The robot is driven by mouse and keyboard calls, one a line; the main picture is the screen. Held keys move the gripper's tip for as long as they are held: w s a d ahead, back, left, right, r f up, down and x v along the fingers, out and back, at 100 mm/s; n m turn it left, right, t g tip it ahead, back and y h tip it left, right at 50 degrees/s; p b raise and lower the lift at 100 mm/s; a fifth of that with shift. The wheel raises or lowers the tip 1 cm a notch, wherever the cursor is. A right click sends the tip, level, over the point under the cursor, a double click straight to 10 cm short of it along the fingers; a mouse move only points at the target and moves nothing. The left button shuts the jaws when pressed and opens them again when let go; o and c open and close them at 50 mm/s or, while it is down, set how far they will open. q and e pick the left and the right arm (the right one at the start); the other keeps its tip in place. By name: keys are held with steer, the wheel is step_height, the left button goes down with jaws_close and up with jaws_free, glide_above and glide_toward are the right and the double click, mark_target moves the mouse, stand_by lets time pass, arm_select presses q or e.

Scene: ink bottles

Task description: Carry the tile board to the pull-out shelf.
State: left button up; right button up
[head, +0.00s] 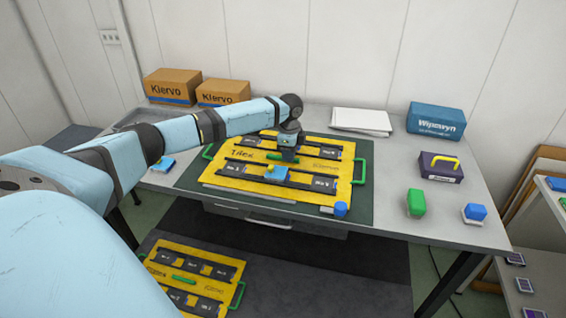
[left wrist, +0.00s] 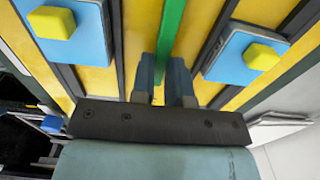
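The yellow tile board (head: 225,184) with black rails lies on a dark green mat on the table. Green handles (head: 359,171) stand at its ends, and a green bar (head: 273,156) at its middle. My left gripper (head: 288,158) is low over the board's middle. In the left wrist view its two fingers (left wrist: 164,78) are a little apart, with the green bar (left wrist: 171,35) running between them; whether they press on it I cannot tell. Blue tiles with yellow knobs (left wrist: 240,58) lie on either side. My right gripper is not in view. Which surface is the pull-out shelf is unclear.
A second yellow board (head: 200,254) lies low in front of the table. A drawer handle (head: 268,222) shows under the tabletop. Boxes (head: 172,86), white sheets (head: 360,121), a blue box (head: 436,119) and a purple caddy (head: 440,172) stand around the mat.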

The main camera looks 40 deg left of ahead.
arm_select(q)
jaws_close()
steer(key=shift+r+p, duration=0.6)
steer(key=shift+p, duration=0.05)
steer(key=shift+r+p, duration=0.8)
steer(key=shift+p, duration=0.05)
steer(key=shift+r+p, duration=1.55)
steer(key=shift+p, duration=0.05)
steer(key=shift+r, duration=0.1)
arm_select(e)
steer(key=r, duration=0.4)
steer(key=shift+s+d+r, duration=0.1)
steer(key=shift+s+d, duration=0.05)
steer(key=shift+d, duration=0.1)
